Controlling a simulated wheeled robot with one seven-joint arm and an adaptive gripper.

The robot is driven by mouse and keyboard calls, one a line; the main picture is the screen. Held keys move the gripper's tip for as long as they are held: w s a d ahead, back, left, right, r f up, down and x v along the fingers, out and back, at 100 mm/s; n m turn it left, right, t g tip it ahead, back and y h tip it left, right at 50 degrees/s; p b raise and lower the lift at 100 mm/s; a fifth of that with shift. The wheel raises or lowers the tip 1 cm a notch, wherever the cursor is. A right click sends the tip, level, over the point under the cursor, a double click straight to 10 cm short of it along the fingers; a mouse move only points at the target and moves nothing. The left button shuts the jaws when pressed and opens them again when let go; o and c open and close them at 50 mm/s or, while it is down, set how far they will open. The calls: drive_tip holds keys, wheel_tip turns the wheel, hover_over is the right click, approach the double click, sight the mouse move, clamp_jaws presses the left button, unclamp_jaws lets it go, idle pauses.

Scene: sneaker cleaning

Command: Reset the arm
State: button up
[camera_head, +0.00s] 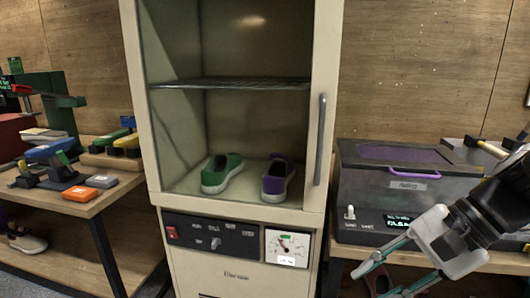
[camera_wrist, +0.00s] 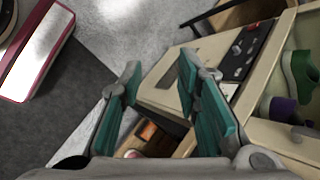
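My gripper (camera_head: 372,275) is at the lower right of the head view, in front of the bench on the right and clear of the cabinet. In the wrist view my gripper (camera_wrist: 165,105) has its two teal-padded fingers spread apart with nothing between them. A green shoe (camera_head: 222,173) and a purple shoe (camera_head: 279,178) stand side by side on the floor of the tall cream cabinet (camera_head: 240,240). Both shoes also show at the right edge of the wrist view, the green one (camera_wrist: 298,75) above the purple one (camera_wrist: 282,108).
A grey box machine (camera_head: 400,190) with a purple handle and a small display stands on the right bench, close to my arm. A left bench (camera_head: 92,206) holds brushes and blocks. Another shoe (camera_head: 28,241) lies on its lower shelf. The cabinet has a vertical handle (camera_head: 321,137).

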drive_tip(key=s+n+h, duration=0.7)
drive_tip(key=s+n, duration=0.3)
drive_tip(key=s, duration=0.4)
wheel_tip(320, 180, up, 16)
drive_tip(key=d+t+p, duration=0.1)
drive_tip(key=t+p, duration=0.1)
drive_tip(key=p, duration=1.1)
drive_tip(key=shift+d+n+h+p, duration=0.15)
drive_tip(key=shift+n+h+p, duration=0.2)
drive_tip(key=shift+n+h, duration=0.05)
drive_tip(key=shift+d+f, duration=0.1)
drive_tip(key=shift+d, duration=0.05)
